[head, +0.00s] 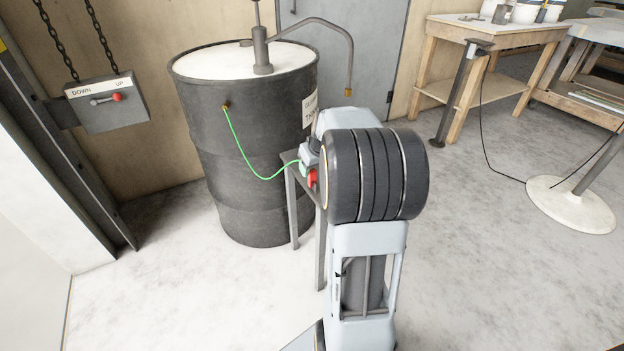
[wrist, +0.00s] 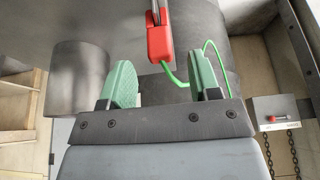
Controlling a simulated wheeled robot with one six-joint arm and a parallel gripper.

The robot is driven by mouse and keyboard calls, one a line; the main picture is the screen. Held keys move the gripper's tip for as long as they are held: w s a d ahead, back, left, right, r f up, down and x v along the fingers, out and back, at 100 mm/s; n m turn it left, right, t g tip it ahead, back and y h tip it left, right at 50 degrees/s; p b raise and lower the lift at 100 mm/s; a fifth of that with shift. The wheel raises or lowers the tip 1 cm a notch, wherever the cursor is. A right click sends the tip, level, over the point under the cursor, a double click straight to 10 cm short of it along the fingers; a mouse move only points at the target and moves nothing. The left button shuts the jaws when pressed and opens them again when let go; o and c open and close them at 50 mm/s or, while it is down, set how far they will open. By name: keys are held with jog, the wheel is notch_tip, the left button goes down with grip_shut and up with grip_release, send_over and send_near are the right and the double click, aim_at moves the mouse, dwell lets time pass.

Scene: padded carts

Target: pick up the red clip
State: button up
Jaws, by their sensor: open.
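The red clip (head: 312,178) is partly hidden behind my arm in the head view, beside a small grey stand. In the wrist view the clip (wrist: 160,42) lies just beyond the fingertips, roughly midway between them, with its grey metal jaw pointing away. A green wire (head: 245,165) runs from a brass fitting on the dark drum to the clip; it also shows in the wrist view (wrist: 212,45). My gripper (wrist: 166,75) is open, its two green pads apart with nothing between them. In the head view my arm hides most of the gripper.
The dark drum (head: 245,140) with a pump on its white top stands behind the small grey stand (head: 293,215). A lever box (head: 105,103) hangs on chains at left. A wooden workbench (head: 490,30) and a round-based post (head: 570,203) stand right. Floor is clear between.

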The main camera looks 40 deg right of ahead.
aim_at(311, 173)
jog(key=b+x, duration=0.2)
jog(key=x, duration=0.2)
jog(key=shift+w+f, duration=0.1)
jog(key=shift+f, duration=0.3)
jog(key=shift+r, duration=0.1)
jog(key=c, duration=1)
